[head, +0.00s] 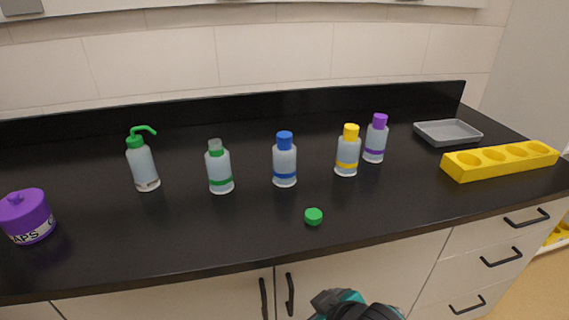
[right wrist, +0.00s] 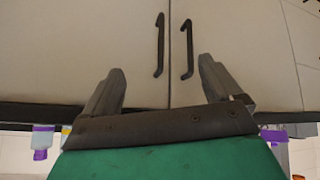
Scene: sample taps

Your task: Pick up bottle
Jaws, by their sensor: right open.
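Several clear bottles stand upright on the black counter. The wash bottle (head: 143,165) has a green spout. The green-banded bottle (head: 219,168) has an open neck with no cap on it. The blue-capped bottle (head: 285,161), the yellow-capped bottle (head: 347,152) and the purple-capped bottle (head: 376,140) stand to its right. A green cap (head: 313,216) lies on the counter in front. My right gripper (right wrist: 158,88) is open and empty, facing the cabinet doors below the counter. Part of my right arm shows at the bottom of the head view. My left gripper is out of view.
A purple jar (head: 27,216) stands at the far left. A grey tray (head: 448,143) and a yellow rack with round holes (head: 500,160) lie at the right. Cabinet handles (right wrist: 187,50) stick out below the counter. The counter front is mostly clear.

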